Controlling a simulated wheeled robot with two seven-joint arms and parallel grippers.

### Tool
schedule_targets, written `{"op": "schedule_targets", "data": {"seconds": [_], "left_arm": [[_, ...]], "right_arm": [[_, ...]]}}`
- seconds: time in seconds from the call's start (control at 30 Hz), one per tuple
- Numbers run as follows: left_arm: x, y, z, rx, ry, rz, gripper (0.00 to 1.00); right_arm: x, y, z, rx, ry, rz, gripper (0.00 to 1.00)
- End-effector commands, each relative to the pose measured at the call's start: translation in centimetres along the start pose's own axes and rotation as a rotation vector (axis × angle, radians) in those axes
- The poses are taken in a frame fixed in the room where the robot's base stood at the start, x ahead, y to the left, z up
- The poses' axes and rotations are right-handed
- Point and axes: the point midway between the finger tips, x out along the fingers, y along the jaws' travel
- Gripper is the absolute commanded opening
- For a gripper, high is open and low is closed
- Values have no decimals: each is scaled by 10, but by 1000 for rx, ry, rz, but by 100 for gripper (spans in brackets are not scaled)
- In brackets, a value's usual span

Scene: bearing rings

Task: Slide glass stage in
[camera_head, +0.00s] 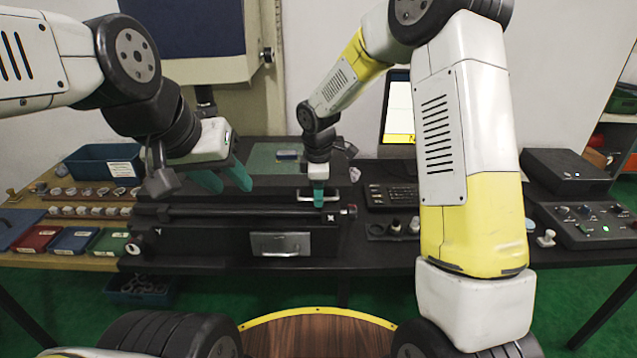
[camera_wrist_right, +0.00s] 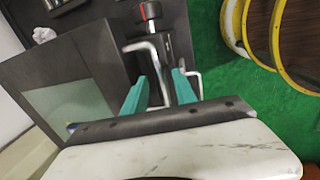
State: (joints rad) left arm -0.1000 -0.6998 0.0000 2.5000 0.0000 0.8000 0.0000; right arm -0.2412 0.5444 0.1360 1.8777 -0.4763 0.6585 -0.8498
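The glass stage shows as a pale green panel (camera_head: 268,158) set in the top of a black machine (camera_head: 225,205); the panel is also in the right wrist view (camera_wrist_right: 72,108). A silver bent handle (camera_head: 303,196) stands at the machine's right end, and it shows in the right wrist view (camera_wrist_right: 158,62). My right gripper (camera_head: 319,195) is at this handle, pointing down. In the wrist view its teal fingers (camera_wrist_right: 160,88) are apart with part of the handle between them; contact cannot be told. My left gripper (camera_head: 226,181) is open and empty above the machine's left part.
A silver-handled drawer front (camera_head: 281,243) is on the machine's front. A keyboard (camera_head: 390,195) lies to its right, with a control box (camera_head: 590,222) farther right. Trays and rings (camera_head: 90,211) fill the left table.

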Motion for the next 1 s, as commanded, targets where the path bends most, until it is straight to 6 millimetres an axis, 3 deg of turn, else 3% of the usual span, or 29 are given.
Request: {"op": "schedule_targets", "data": {"seconds": [0.2,0.4,1.0], "left_arm": [[0,0,0,0,0,0,36],[0,0,0,0,0,0,36],[0,0,0,0,0,0,36]], "right_arm": [[0,0,0,0,0,0,33],[0,0,0,0,0,0,0],[0,0,0,0,0,0,0]]}}
